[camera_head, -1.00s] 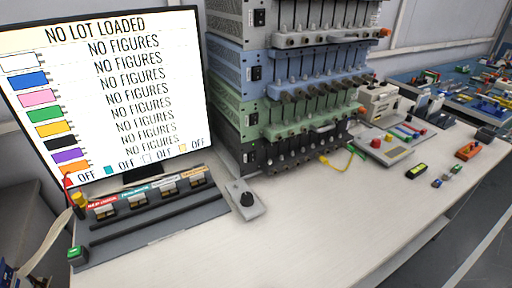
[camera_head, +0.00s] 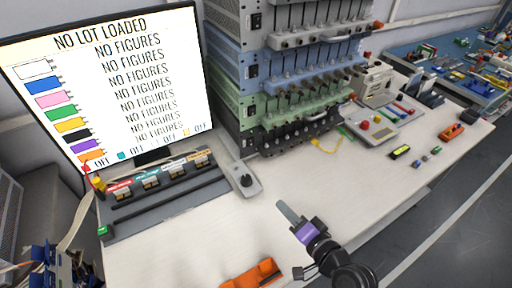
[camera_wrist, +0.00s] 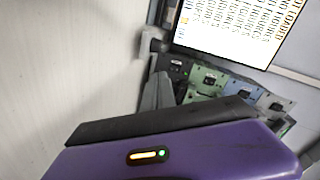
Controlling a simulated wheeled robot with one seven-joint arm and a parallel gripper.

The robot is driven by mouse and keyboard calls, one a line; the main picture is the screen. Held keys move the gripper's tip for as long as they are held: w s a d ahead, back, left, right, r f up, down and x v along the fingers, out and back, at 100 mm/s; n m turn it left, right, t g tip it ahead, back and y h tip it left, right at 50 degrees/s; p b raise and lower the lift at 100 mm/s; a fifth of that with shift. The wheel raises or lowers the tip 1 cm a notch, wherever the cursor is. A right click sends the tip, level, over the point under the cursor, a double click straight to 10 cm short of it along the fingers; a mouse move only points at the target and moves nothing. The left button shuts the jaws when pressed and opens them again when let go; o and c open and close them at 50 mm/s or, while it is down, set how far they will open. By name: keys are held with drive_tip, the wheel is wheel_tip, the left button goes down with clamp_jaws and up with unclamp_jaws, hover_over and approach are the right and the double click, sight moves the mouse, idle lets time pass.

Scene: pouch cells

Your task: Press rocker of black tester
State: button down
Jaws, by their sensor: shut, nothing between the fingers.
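The black tester (camera_head: 300,134) is the lowest unit of a stack of testers, under a green one. Its small dark rocker (camera_head: 248,143) sits at the left end of its front. In the wrist view, the black tester (camera_wrist: 174,66) shows tilted beside the green one, its rocker small. My gripper (camera_head: 287,210) has a purple body and grey fingers, held shut and empty above the bench, in front of and below the stack. It is apart from the tester. The fingers also show in the wrist view (camera_wrist: 158,95).
A grey box with a black knob (camera_head: 244,183) stands in front of the stack's left end. A switch panel (camera_head: 165,195) lies below the monitor (camera_head: 110,85). An orange object (camera_head: 252,275) lies at the front edge. The white bench (camera_head: 350,195) right of my gripper is clear.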

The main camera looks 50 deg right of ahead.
sight(252, 145)
drive_tip(key=w+d+r+m+t, duration=0.1)
drive_tip(key=w+d+r+m, duration=0.1)
drive_tip(key=w+d+m, duration=0.3)
drive_tip(key=w+d, duration=0.2)
drive_tip(key=w, duration=0.1)
drive_tip(key=shift+h, duration=0.3)
drive_tip(key=shift+w, duration=0.15)
drive_tip(key=x, duration=1.4)
drive_tip(key=shift+p, duration=0.35)
drive_tip(key=shift+f, duration=0.1)
